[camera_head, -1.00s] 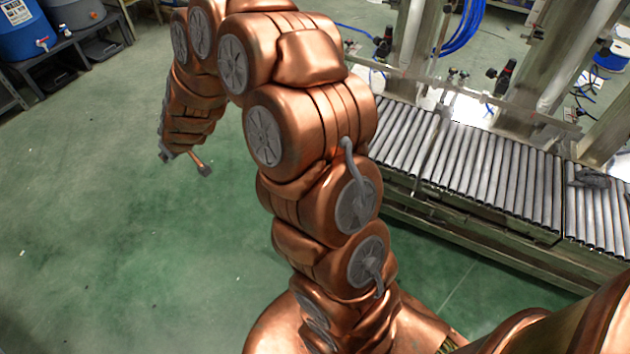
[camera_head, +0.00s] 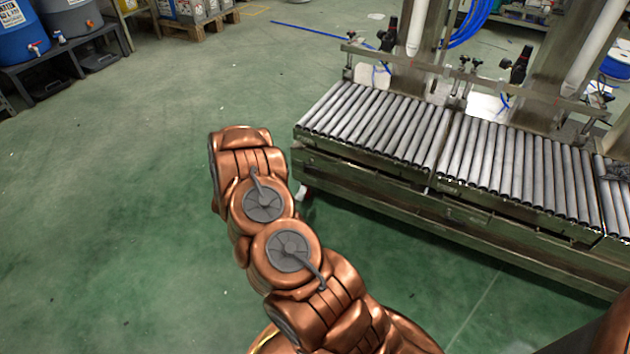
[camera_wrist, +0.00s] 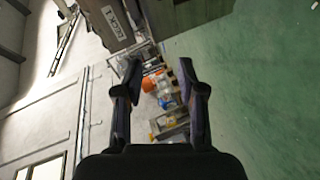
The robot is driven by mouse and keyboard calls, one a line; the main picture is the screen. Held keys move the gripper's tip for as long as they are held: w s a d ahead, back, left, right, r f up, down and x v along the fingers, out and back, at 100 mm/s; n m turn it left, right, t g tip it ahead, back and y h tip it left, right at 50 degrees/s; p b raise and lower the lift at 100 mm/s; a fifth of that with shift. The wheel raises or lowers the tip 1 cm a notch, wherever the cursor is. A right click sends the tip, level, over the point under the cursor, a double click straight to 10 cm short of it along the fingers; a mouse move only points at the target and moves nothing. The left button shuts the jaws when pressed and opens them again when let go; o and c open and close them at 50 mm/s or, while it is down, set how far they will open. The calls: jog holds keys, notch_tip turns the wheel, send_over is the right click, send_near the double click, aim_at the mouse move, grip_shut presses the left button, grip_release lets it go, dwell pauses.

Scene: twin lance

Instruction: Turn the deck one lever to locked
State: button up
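The twin-lance station stands at the right of the head view, with a deck of grey rollers (camera_head: 500,165) and steel uprights (camera_head: 545,60) behind it. Small dark valve fittings (camera_head: 520,65) sit on the rail behind the rollers. I cannot tell which part, if any, is the deck one lever, or its position. In the wrist view my gripper (camera_wrist: 158,70) has its two dark fingers spread apart with nothing between them. It is not visible in the head view, and the wrist view does not show the station's rollers.
Open green floor (camera_head: 100,220) fills the left. The wrist view shows a pale wall (camera_wrist: 45,110) and distant clutter.

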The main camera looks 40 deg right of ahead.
aim_at(314, 170)
jog(key=s+d+f+n+g+h+b, duration=0.1)
jog(key=s+d+f+h+b, duration=0.3)
jog(key=s, duration=0.3)
jog(key=shift+f+b+x, duration=0.15)
jog(key=shift+b+x, duration=0.2)
jog(key=shift+x, duration=1.15)
jog(key=shift+f+b+x, duration=0.15)
jog(key=shift+b+x, duration=0.25)
jog(key=shift+x, duration=1.15)
jog(key=shift+f+b+x, duration=0.15)
jog(key=shift+b+x, duration=0.2)
jog(key=shift+x, duration=1.15)
jog(key=shift+s, duration=0.1)
jog(key=shift+c, duration=0.3)
grip_shut()
jog(key=shift+a, duration=0.15)
